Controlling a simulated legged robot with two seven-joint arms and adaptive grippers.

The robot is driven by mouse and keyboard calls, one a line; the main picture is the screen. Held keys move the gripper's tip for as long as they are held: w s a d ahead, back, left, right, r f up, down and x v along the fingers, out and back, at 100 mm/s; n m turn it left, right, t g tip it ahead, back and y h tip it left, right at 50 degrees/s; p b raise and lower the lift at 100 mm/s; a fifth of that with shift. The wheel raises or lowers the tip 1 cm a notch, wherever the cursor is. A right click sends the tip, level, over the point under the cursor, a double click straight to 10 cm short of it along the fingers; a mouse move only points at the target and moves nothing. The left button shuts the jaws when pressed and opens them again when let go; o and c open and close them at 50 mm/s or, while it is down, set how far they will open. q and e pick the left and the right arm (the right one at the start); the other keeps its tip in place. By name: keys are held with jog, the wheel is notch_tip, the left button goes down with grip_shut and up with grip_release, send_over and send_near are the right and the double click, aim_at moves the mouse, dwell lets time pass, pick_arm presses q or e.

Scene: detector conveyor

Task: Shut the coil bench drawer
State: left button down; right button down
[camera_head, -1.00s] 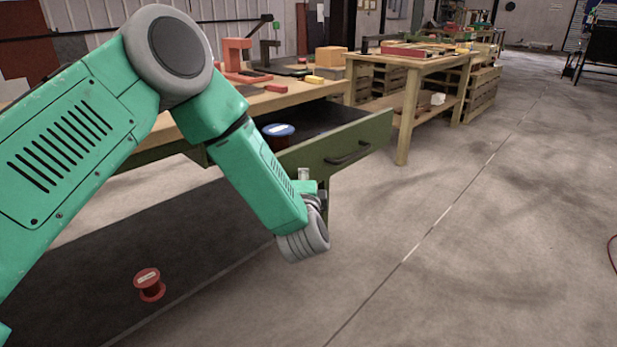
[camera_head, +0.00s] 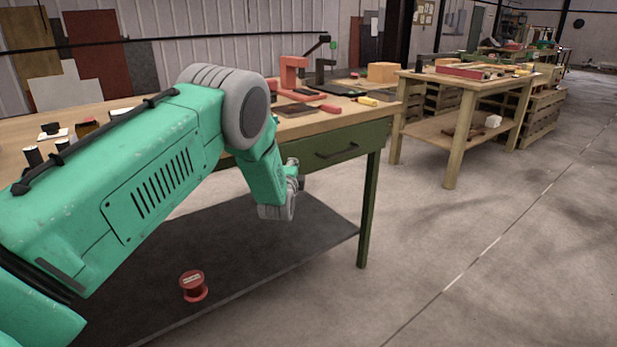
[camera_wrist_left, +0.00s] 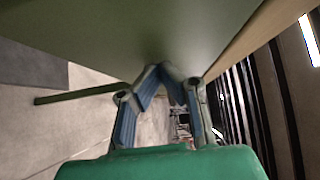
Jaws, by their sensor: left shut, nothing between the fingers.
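The coil bench (camera_head: 95,115) has a wooden top and a green frame. Its green drawer front (camera_head: 372,137), with a black bar handle (camera_head: 337,151), sits in line under the top and looks shut or nearly so; no drawer inside shows. My left arm crosses in front of the bench, and the left gripper (camera_head: 297,180) is by the drawer front, partly hidden by its wrist. In the left wrist view its blue-padded fingers (camera_wrist_left: 172,72) are closed together, empty, tips at or very close to a broad green panel (camera_wrist_left: 130,30). The right gripper is not in view.
A red spool (camera_head: 194,286) stands on the dark lower shelf (camera_head: 300,240). Red tools (camera_head: 290,75) and other items lie on the bench top. A second wooden table (camera_head: 455,130) stands at the right. The floor (camera_head: 450,240) between and in front is clear.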

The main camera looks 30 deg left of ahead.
aim_at(285, 163)
pick_arm(q)
jog(key=a, duration=0.1)
jog(key=w+a, duration=0.1)
jog(key=shift+a, duration=0.4)
jog(key=shift+a+r, duration=0.15)
jog(key=shift+a, duration=0.05)
jog(key=shift+w, duration=0.1)
jog(key=shift+r, duration=0.1)
jog(key=shift+a, duration=0.15)
